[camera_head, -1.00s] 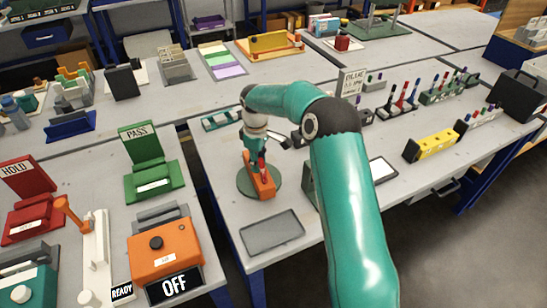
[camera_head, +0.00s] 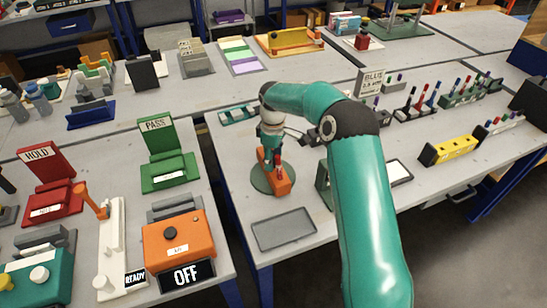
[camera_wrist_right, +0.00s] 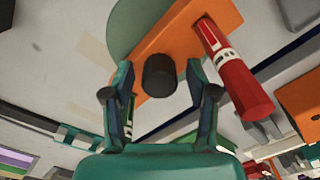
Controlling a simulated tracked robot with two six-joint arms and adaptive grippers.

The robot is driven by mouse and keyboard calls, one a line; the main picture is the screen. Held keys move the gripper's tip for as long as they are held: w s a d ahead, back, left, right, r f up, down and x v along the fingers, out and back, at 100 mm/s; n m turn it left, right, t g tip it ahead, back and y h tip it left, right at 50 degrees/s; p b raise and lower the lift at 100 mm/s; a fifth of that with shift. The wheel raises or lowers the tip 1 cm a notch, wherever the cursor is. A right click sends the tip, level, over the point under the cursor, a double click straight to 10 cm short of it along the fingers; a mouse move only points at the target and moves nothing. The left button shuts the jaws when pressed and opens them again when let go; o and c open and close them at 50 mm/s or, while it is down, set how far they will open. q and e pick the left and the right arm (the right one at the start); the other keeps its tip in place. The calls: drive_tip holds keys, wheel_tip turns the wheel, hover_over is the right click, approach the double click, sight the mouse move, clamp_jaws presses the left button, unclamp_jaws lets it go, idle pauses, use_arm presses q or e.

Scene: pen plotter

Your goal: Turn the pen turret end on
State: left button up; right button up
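The pen turret is an orange bar (camera_head: 281,186) on a round dark green base (camera_head: 262,180), standing on the right-hand bench. In the right wrist view the orange bar (camera_wrist_right: 190,38) runs diagonally, with a red pen (camera_wrist_right: 232,70) at its right part and a dark round knob (camera_wrist_right: 160,75) near its middle. My right gripper (camera_head: 271,150) is above the turret. Its two fingers (camera_wrist_right: 160,95) are spread on either side of the knob, with gaps visible. A green and white piece shows partly behind the left finger. My left gripper is not in view.
A grey tray (camera_head: 284,230) lies in front of the turret. A yellow block (camera_head: 450,150) and pen racks (camera_head: 468,92) stand to the right. An orange box (camera_head: 180,243) with an OFF sign (camera_head: 187,274) is on the left bench, across a gap.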

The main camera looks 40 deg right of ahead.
wheel_tip(320, 180, up, 12)
idle(0.8)
idle(0.3)
